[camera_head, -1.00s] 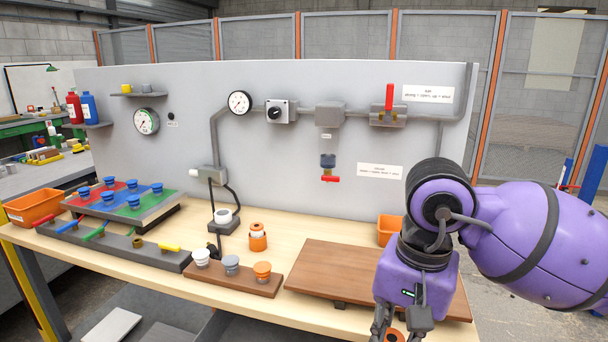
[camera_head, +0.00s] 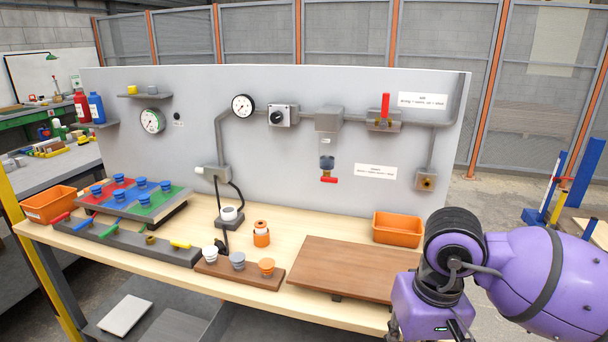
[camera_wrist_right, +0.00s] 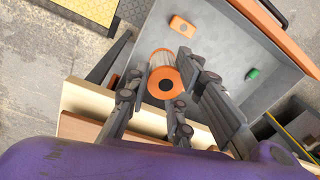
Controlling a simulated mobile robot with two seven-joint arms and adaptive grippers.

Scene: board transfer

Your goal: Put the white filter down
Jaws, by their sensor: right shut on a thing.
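The white filter (camera_wrist_right: 161,59) shows in the right wrist view as a pale cylinder with an orange end ring around a dark hole. My right gripper (camera_wrist_right: 163,70) is shut on it, one finger on each side. Filter and gripper appear over a grey open bin (camera_wrist_right: 190,20) on the floor side of the table edge; the height above it cannot be told. In the head view the right hand is at the lower right and its fingers are cut off by the bottom edge. The left gripper is not in view.
The bin holds an orange item (camera_wrist_right: 181,27) and a green item (camera_wrist_right: 252,73). On the table (camera_head: 165,248) are a brown board (camera_head: 345,268), a smaller board with three cups (camera_head: 240,278), an orange tray (camera_head: 397,230) and an orange-and-white piece (camera_head: 261,234).

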